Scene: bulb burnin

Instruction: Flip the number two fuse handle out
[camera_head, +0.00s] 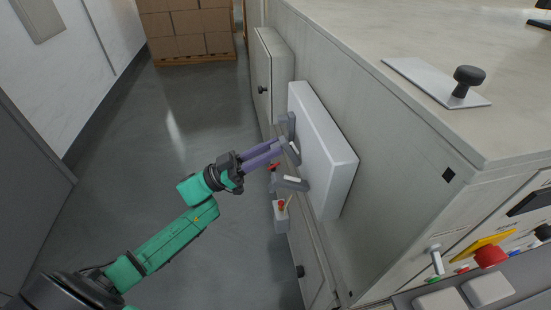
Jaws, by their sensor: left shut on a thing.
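A white fuse box (325,150) is fixed to the side of the big grey cabinet. A row of grey fuse handles sits on its left-hand face: a far one (287,119), a middle one (292,154) and a near one (289,184). My left gripper (279,150) has purple fingers and reaches in from the left. It is shut on the middle handle, and the fingers partly hide that handle. The numbers on the handles are too small to read. My right gripper is not in view.
A small grey box with a red knob (281,206) hangs below the handles. Cabinet doors with black knobs (263,90) line the side. A plate with a black knob (468,78) lies on top. Brown cartons (188,32) stand far back. The floor on the left is clear.

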